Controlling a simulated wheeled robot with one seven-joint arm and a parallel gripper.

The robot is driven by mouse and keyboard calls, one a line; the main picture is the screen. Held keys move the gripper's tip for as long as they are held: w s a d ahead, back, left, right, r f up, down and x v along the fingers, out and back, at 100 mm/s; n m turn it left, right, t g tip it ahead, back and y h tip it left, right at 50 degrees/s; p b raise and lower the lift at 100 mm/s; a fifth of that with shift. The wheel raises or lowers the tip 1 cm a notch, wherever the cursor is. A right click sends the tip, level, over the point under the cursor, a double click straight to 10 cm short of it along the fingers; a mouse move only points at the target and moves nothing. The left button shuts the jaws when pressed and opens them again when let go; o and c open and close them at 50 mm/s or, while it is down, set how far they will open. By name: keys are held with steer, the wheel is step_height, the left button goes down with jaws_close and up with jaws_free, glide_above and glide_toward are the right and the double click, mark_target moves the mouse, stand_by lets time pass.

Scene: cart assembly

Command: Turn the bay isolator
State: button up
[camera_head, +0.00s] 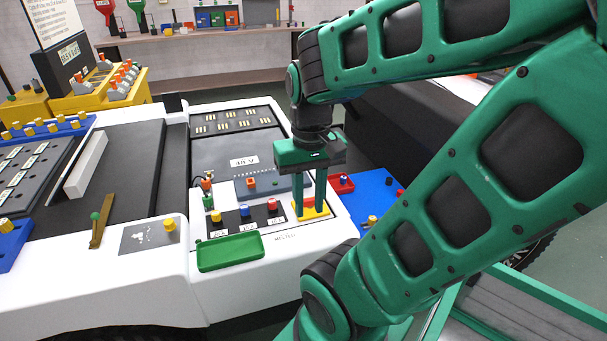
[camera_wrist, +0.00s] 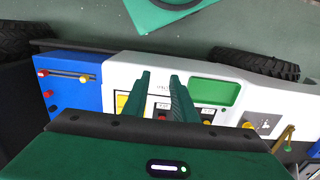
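What looks like the bay isolator, a small red handle (camera_head: 309,202) on a yellow plate (camera_head: 314,213), sits at the right front corner of the white cart panel in the head view. My gripper (camera_head: 309,208) points down over this plate, its two green fingers apart on either side of the red part. In the wrist view my gripper (camera_wrist: 160,75) shows a clear gap between its fingers. A yellow-edged plate (camera_wrist: 121,102) shows there beside the left finger, partly hidden. I cannot tell whether the fingers touch the handle.
A green tray (camera_head: 230,252) lies left of the plate. Red, blue and yellow knobs (camera_head: 244,211) stand in a labelled row close by. A blue panel (camera_head: 372,190) with red and yellow knobs is on the right. The dark 48 V cover (camera_head: 225,145) lies behind.

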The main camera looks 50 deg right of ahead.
steer(key=m, duration=1.8)
glide_above(310, 199)
step_height(310, 199, down, 9)
steer(key=shift+s+a+r, duration=0.1)
steer(key=shift+f, duration=4)
jaws_close()
